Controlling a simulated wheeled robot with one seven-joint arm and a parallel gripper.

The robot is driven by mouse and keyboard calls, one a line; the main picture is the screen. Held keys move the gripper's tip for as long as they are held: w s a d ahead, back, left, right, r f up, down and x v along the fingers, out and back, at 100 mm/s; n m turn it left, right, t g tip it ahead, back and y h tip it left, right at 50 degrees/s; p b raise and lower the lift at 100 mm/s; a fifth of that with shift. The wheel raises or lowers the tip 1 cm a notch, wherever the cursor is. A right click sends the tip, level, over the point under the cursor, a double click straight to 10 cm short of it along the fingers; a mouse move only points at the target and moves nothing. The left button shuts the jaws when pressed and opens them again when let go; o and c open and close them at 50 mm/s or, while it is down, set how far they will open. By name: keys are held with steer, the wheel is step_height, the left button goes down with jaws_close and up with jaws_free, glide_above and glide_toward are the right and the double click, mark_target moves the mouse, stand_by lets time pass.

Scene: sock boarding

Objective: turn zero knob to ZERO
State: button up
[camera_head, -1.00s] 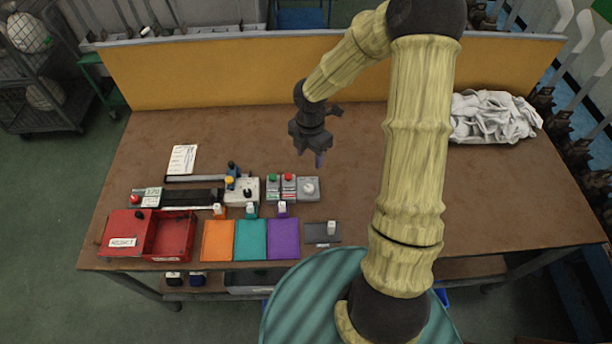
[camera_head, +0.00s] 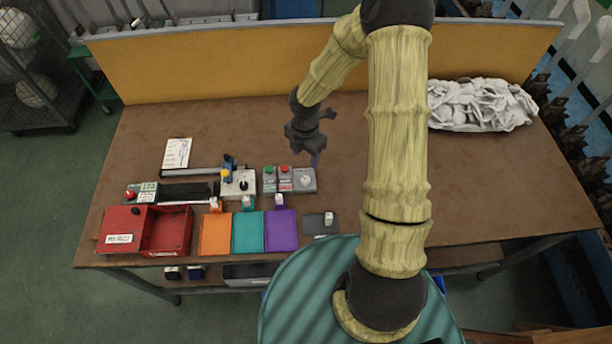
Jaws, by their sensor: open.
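A grey box (camera_head: 301,187) with a pale round knob (camera_head: 306,181) sits at the right end of a row of small control boxes. A light box (camera_head: 231,190) with a black knob (camera_head: 243,186) and a yellow button stands to its left. The labels and knob pointers are too small to read, so I cannot tell which is the zero knob or how it is set. My gripper (camera_head: 316,158) is open and empty, pointing down above the table just behind the pale knob. It is apart from the boxes.
Two boxes with green (camera_head: 269,170) and red (camera_head: 284,169) buttons stand left of the pale knob. Orange, teal and purple pads (camera_head: 281,231) and a red tray (camera_head: 166,232) lie in front. A pile of white socks (camera_head: 482,105) lies at the back right. The table's middle right is clear.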

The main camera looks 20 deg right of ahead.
mark_target(305, 179)
step_height(305, 179, down, 12)
steer(key=shift+f, duration=0.1)
stand_by(0.4)
steer(key=c, duration=1)
steer(key=shift+o, duration=0.2)
